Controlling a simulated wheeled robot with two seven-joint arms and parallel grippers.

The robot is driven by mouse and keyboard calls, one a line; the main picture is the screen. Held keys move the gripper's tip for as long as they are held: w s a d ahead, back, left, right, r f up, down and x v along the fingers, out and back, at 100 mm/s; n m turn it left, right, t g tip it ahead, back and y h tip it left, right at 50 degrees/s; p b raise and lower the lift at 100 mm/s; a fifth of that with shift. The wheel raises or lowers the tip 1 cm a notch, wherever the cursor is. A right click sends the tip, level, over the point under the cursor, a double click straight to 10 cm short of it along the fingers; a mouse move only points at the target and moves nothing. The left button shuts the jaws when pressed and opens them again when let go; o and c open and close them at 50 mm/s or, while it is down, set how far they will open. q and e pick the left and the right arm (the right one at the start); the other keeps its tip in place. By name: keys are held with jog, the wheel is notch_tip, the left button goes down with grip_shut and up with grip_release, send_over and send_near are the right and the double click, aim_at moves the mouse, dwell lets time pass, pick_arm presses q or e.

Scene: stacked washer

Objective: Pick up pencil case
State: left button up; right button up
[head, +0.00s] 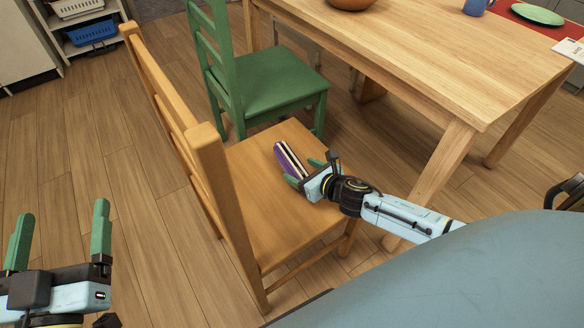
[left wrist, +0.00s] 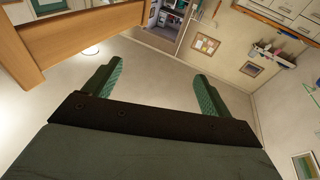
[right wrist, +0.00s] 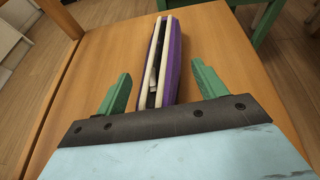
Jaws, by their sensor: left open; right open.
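The pencil case (head: 290,160), purple with white edges and a dark gap along its middle, lies on the seat of the light wooden chair (head: 258,200). It also shows in the right wrist view (right wrist: 171,62), pointing away from the gripper. My right gripper (head: 304,173) is open at the near end of the case. In the right wrist view its green fingers (right wrist: 157,88) stand either side of that end, with gaps to both. Whether the fingers reach down beside it is hard to tell. My left gripper (head: 58,240) is open and empty, over the floor at the left.
The chair's backrest (head: 205,150) rises between my two grippers. A green chair (head: 265,82) stands just behind the seat. A wooden table (head: 420,50) is at the back right, with its leg near my right arm. The floor at left is clear.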

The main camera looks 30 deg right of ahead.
jog(key=shift+x, duration=0.9)
pick_arm(q)
jog(key=r+t, duration=0.1)
jog(key=s+r+t, duration=0.1)
jog(key=r, duration=0.1)
jog(key=shift+d+h, duration=0.15)
jog(key=shift+h, duration=0.15)
pick_arm(e)
jog(key=shift+c, duration=0.3)
jog(key=c, duration=1.1)
pick_arm(q)
jog(key=shift+w, duration=0.1)
